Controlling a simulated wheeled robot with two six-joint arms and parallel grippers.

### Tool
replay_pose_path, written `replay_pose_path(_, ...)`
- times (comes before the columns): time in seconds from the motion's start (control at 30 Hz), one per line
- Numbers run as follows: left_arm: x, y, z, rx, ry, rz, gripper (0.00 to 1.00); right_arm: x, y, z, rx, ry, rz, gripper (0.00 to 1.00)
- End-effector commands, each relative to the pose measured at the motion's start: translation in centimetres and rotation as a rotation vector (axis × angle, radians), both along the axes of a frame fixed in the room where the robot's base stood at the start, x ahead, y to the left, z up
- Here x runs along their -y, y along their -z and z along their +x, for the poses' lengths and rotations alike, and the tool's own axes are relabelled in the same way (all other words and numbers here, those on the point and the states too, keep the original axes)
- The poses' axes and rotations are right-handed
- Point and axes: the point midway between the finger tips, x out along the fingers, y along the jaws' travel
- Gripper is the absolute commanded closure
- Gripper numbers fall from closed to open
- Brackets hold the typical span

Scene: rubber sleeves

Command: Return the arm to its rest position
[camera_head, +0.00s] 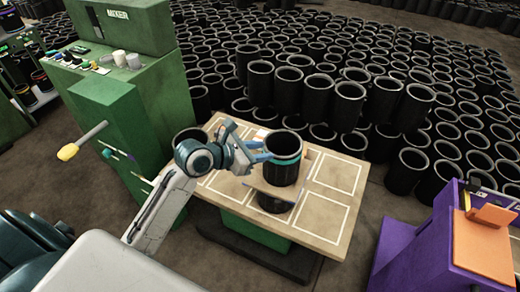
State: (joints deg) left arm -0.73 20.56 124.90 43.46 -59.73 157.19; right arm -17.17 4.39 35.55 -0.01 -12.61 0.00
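A black rubber sleeve (282,172) with a teal band stands upright at the middle of the wooden table (325,222). A second black sleeve (272,204) shows lower down below it, partly hidden by a thin grey plate (262,189). My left gripper (262,147) is just left of the banded sleeve, pointing at it. Its blue fingers look spread apart, with nothing seen held between them. Whether a fingertip touches the sleeve cannot be told. Another sleeve (190,135) stands behind my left arm, partly hidden. My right gripper is out of view.
A green machine (130,110) with knobs and a yellow-tipped lever (70,152) stands close left of my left arm. A purple machine (420,245) with an orange panel (484,245) is at right. Many black sleeves (405,172) fill the floor behind the table. White-outlined squares at table right are bare.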

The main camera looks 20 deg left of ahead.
Motion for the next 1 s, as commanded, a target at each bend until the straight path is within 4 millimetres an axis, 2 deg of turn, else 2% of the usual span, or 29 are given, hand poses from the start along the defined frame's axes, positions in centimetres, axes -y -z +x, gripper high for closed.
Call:
replay_pose_path(0.23,0.0,0.1,0.0,0.002,0.002,0.004,0.67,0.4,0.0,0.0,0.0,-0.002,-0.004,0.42)
replay_pose_path(0.37,0.1,0.9,-0.8,0.022,0.037,0.09,0.67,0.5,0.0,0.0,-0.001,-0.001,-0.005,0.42)
replay_pose_path(0.47,0.1,2.5,-2.2,0.059,0.106,0.252,0.67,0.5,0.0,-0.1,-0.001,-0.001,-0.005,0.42)
replay_pose_path(0.67,-0.1,6.4,-6.5,0.147,0.346,0.691,0.67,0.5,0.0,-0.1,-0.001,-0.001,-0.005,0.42)
replay_pose_path(1.0,-1.3,11.3,-14.5,0.254,0.907,1.345,0.67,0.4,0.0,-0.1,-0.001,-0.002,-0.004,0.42)
